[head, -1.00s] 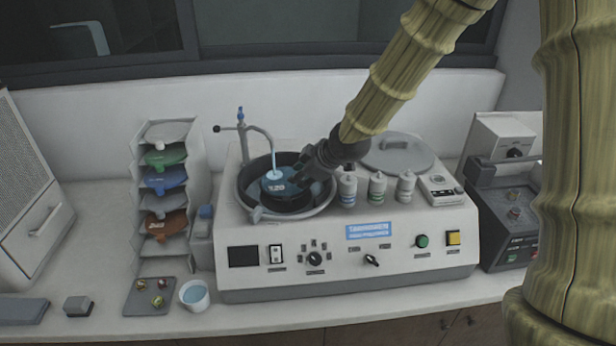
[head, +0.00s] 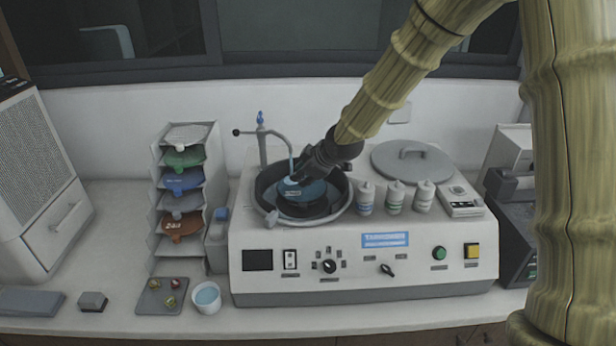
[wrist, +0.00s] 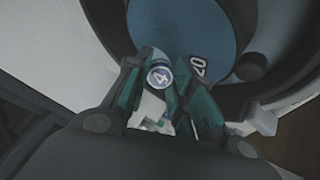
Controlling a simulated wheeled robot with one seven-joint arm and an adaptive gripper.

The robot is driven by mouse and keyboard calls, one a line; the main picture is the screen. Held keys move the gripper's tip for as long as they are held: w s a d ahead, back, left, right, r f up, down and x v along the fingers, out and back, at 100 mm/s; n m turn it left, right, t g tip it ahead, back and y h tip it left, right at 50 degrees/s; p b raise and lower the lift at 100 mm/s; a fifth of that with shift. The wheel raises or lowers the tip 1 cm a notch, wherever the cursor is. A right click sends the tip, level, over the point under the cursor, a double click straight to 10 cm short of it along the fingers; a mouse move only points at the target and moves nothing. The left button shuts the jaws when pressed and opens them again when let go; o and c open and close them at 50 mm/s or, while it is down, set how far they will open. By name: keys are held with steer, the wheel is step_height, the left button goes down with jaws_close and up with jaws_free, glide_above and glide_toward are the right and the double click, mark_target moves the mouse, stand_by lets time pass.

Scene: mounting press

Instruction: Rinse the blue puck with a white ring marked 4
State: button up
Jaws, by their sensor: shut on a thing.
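My gripper (wrist: 162,90) is shut on a small puck (wrist: 160,77). The puck shows a pale ring and the figure 4 in the wrist view; its blue colour cannot be made out there. In the head view my gripper (head: 300,177) is over the round basin (head: 265,207) of the polishing machine, beside the curved tap (head: 280,137). The puck is hidden by the gripper there. A pale blue patch of water shows at the fingertips, below the tap's mouth. A blue disc (wrist: 195,30) marked 20 lies in the basin under the gripper.
Three bottles (head: 395,197) and a round grey lid (head: 411,165) are right of the basin. A rack of coloured discs (head: 184,182) stands to the left.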

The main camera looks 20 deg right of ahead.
steer(key=shift+w+a+f, duration=0.15)
steer(key=shift+w+a, duration=0.05)
steer(key=shift+w, duration=0.35)
steer(key=shift+w+a+f, duration=0.1)
steer(key=shift+w+a, duration=0.05)
steer(key=shift+w, duration=0.35)
steer(key=shift+w+a+f, duration=0.15)
steer(key=shift+w+a, duration=0.05)
steer(key=shift+w, duration=0.35)
stand_by(1.2)
steer(key=shift+s+d+r+p, duration=0.1)
steer(key=shift+s+d+r, duration=0.15)
steer(key=shift+s, duration=0.9)
steer(key=shift+s+d+r+p, duration=0.15)
steer(key=shift+s+d, duration=0.15)
steer(key=shift+s, duration=0.8)
steer(key=shift+s+d+r+p, duration=0.1)
steer(key=shift+s+d+r, duration=0.15)
steer(key=shift+s, duration=0.9)
steer(key=p+v, duration=0.1)
steer(key=v, duration=0.1)
steer(key=p+v, duration=0.2)
steer(key=v, duration=0.1)
steer(key=shift+w+a+r, duration=0.1)
steer(key=shift+a+r, duration=0.05)
steer(key=shift+r, duration=0.45)
